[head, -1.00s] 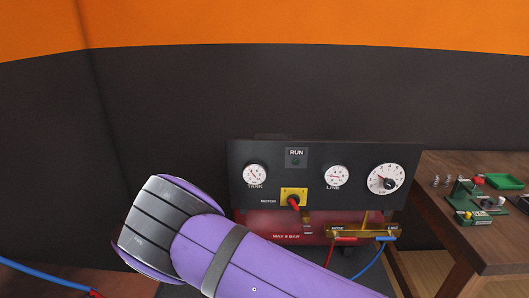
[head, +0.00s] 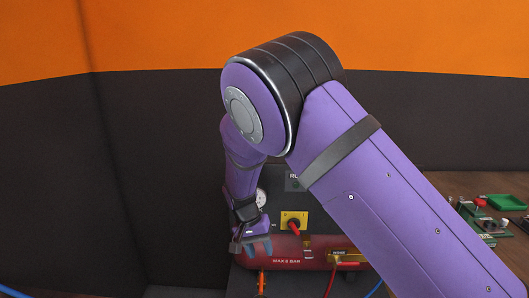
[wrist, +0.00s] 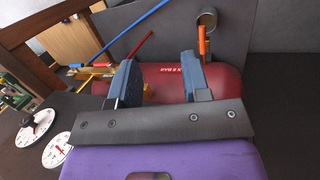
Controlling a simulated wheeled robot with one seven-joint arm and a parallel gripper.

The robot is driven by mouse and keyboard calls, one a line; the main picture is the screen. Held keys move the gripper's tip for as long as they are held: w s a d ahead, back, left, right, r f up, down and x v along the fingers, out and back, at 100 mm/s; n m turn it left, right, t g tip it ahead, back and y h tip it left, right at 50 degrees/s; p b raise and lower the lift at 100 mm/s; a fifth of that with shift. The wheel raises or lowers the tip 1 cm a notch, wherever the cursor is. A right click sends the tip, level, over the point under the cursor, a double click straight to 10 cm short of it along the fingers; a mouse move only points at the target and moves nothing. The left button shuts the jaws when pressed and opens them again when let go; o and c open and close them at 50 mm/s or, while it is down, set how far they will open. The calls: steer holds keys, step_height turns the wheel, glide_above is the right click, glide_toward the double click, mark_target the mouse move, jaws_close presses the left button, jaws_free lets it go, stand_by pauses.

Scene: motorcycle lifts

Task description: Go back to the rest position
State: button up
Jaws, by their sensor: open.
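My gripper (head: 257,247) is open and empty, pointing down in front of the left part of the red tank (head: 287,262) in the head view. In the wrist view my gripper's two fingers (wrist: 158,78) stand apart, with the red tank (wrist: 165,83) behind them. My purple arm is raised and bent across the head view.
A yellow plate with a red lever (head: 293,224) is on the panel. An orange handle (head: 261,282) stands below the gripper; it also shows in the wrist view (wrist: 202,42). Red hose (head: 331,280) and brass manifold (head: 345,258) are at right, beside a wooden bench (head: 450,185).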

steer(key=s+d+r+t+y, duration=0.1)
steer(key=s+d+r+y, duration=0.15)
steer(key=d+r, duration=0.9)
steer(key=s+d+r+t+y, duration=0.15)
steer(key=s+d+r, duration=0.25)
steer(key=d+r, duration=0.75)
steer(key=s+d+r+t, duration=0.2)
steer(key=s+d+r, duration=0.2)
steer(key=s, duration=0.6)
steer(key=s+d+r+n+t, duration=0.1)
steer(key=s+d+r, duration=0.3)
steer(key=s, duration=0.7)
step_height(320, 180, up, 3)
steer(key=shift+d+f+t+h, duration=0.2)
steer(key=shift+d+t+h, duration=0.15)
steer(key=shift+t, duration=0.4)
